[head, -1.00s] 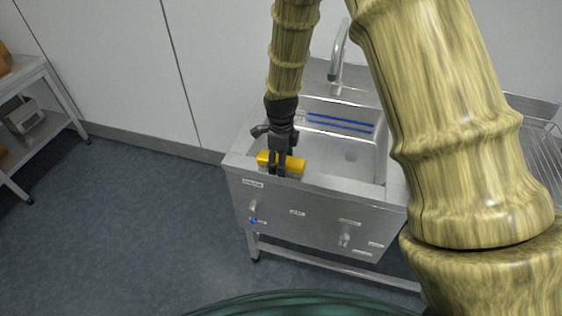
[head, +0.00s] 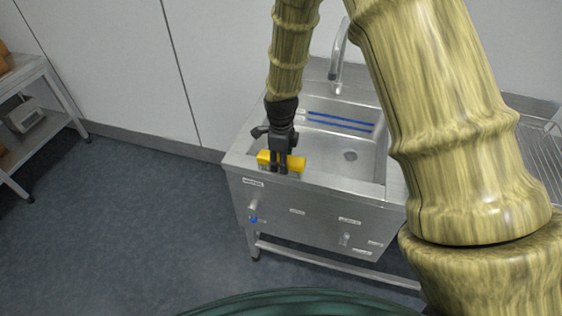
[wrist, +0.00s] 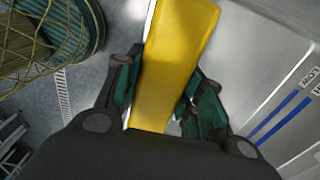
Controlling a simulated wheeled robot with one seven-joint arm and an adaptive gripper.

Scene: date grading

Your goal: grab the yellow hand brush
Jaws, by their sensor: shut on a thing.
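The yellow hand brush (head: 296,163) is at the front left rim of the steel sink (head: 232,158). My gripper (head: 279,168) reaches down over it from above, with its fingers across the brush. In the wrist view the yellow body of the brush (wrist: 175,60) runs lengthwise between the two dark green fingers. My gripper (wrist: 160,88) is shut on it. The brush's underside and bristles are mostly hidden, and I cannot tell whether it still touches the rim.
The sink basin behind holds a blue-striped back wall and a tap (head: 338,50). Valves and labels are on the sink's front panel (head: 310,215). A shelf rack (head: 30,110) stands at the far left. The floor (head: 150,220) between them is clear.

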